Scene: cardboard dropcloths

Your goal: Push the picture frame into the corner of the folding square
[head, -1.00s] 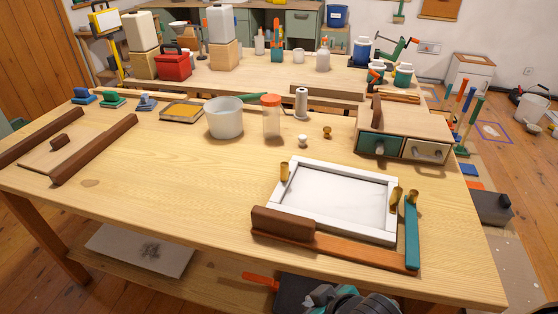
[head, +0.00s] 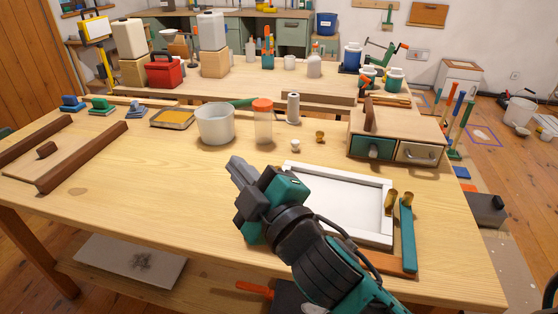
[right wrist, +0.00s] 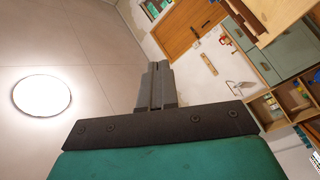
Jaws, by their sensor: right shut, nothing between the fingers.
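The white picture frame (head: 345,177) lies flat at the right front of the table. The folding square shows as a teal arm (head: 408,240) beside the frame's right side and an orange-brown arm (head: 398,260) along its front. A narrow gap seems to show between the frame and the teal arm. My right gripper (head: 236,169) is shut and empty, raised left of the frame. It also shows in the right wrist view (right wrist: 158,70), with nothing at its tips. My right forearm hides the frame's left front part and the square's left end. My left gripper is not in view.
A two-drawer box (head: 397,135) stands behind the frame. A white tub (head: 215,124), an orange-lidded jar (head: 263,122) and small knobs stand behind my gripper. Brown rails (head: 82,157) lie at the far left. The table's left middle is clear.

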